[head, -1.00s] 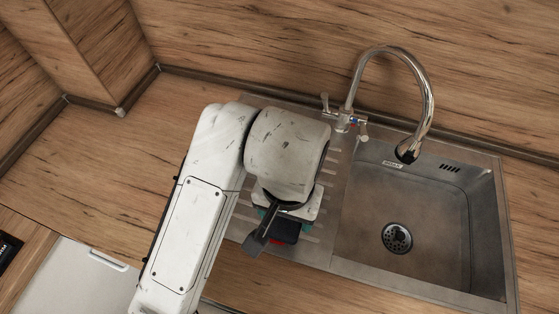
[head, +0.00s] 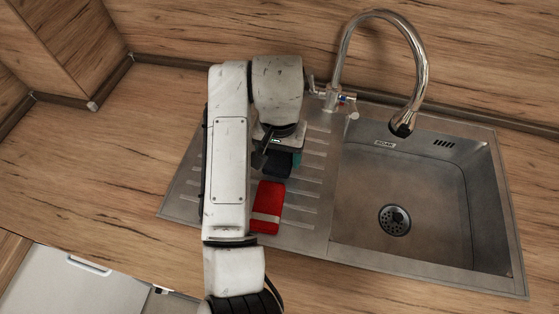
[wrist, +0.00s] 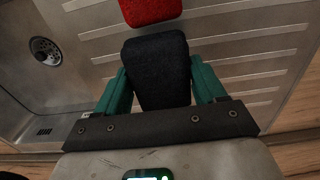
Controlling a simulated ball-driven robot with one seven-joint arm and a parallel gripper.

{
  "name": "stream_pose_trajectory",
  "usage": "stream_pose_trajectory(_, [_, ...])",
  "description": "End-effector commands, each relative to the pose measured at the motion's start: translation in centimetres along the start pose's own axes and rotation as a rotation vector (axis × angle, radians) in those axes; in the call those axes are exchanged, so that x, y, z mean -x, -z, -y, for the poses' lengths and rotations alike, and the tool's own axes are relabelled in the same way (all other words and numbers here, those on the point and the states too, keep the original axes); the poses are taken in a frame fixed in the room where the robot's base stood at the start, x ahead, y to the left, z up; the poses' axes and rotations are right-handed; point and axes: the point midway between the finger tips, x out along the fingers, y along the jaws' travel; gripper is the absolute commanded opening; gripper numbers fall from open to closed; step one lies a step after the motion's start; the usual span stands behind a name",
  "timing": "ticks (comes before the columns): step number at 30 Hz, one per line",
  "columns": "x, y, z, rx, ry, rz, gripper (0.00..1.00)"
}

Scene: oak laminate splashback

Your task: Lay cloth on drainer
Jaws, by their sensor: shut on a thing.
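My gripper (wrist: 159,72) has green fingers on both sides of a dark navy, soft-looking folded piece, which I take as the cloth (wrist: 158,88), and is shut on it. In the head view the dark cloth (head: 278,164) hangs below my wrist over the ribbed steel drainer (head: 312,196), left of the sink bowl. I cannot tell if its lower end touches the drainer. My arm hides part of the drainer's left side.
A red block-like item with a pale band (head: 268,206) lies on the drainer just in front of the cloth. The sink bowl (head: 430,215) is empty, with a chrome tap (head: 423,75) arching at its back. Wooden worktop (head: 110,170) is clear at left.

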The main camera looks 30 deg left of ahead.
Motion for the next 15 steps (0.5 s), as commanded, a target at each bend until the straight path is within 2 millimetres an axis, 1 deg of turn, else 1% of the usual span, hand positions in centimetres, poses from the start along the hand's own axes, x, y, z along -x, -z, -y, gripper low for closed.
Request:
stream_pose_trajectory(3, [-0.8,0.6,0.1,0.000,0.000,0.004,0.35])
stream_pose_trajectory(9, [-3.2,0.5,0.1,0.000,0.000,0.003,0.35])
stream_pose_trajectory(12, [-3.8,0.5,0.1,0.000,0.001,0.001,0.35])
stream_pose_trajectory(15, [-3.8,0.5,0.1,0.000,0.001,0.000,0.35])
